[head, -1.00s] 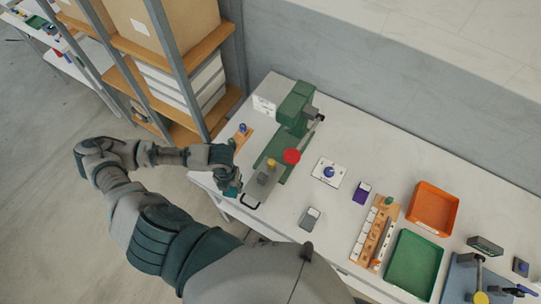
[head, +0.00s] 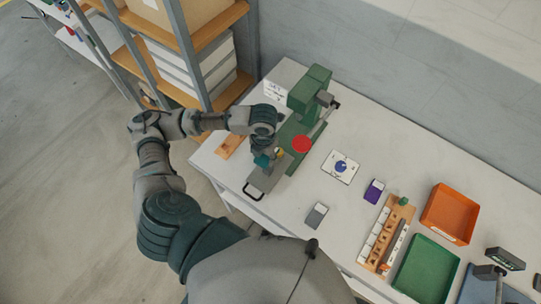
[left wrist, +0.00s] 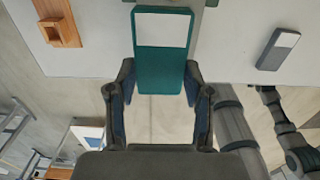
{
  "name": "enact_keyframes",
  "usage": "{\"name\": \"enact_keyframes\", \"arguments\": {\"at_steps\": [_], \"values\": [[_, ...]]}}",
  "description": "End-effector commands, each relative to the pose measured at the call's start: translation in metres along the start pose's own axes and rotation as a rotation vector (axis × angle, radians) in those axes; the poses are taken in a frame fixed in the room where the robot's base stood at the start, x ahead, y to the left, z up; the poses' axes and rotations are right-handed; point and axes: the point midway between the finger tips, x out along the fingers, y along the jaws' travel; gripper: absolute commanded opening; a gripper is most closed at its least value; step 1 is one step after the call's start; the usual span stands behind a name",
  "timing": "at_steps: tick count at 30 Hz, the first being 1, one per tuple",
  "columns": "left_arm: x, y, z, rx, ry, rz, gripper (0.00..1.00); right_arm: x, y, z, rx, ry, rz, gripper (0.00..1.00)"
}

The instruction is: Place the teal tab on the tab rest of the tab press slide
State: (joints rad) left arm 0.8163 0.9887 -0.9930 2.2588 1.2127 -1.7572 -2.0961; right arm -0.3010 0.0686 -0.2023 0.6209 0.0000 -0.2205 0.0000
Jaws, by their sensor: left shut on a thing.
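My left gripper (head: 264,158) is shut on the teal tab (head: 261,161), over the tab press slide (head: 267,176). In the left wrist view the teal tab (left wrist: 161,70), with a white label panel, sits between the two fingertips (left wrist: 160,88). My right gripper is not in view.
A wooden block (head: 231,146) lies left of the press. A grey tab (head: 315,215), a white plate with a blue knob (head: 341,166) and a purple tab (head: 374,191) lie to the right. Beyond are a wooden rack (head: 381,240), orange tray (head: 471,213) and green tray (head: 446,268).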

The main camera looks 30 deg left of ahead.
Motion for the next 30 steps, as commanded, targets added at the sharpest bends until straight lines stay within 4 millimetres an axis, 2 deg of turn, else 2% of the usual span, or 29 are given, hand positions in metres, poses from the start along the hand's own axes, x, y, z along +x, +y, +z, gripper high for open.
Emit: {"name": "enact_keyframes", "arguments": {"at_steps": [3,6,10,15,21,22,24,30], "values": [[0.001,-0.007,0.019,0.001,-0.002,0.0,0.2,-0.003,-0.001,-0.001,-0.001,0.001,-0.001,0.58],[0.002,-0.009,0.026,0.0,-0.002,0.0,0.2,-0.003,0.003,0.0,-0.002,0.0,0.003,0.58],[0.013,-0.007,0.026,0.0,0.001,-0.002,0.2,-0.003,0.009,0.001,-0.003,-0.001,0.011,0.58],[0.037,-0.006,0.026,0.0,0.001,-0.002,0.2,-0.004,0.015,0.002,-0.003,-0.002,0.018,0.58],[0.039,-0.007,0.027,0.0,-0.001,-0.001,0.2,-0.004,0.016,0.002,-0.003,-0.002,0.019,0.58],[0.039,-0.007,0.027,0.0,-0.001,-0.001,0.58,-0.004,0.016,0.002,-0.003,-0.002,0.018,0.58],[0.039,-0.007,0.027,0.0,-0.001,-0.001,0.76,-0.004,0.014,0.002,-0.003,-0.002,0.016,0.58],[0.038,-0.008,0.027,0.001,-0.001,0.0,0.76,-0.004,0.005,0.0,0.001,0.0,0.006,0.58]]}}
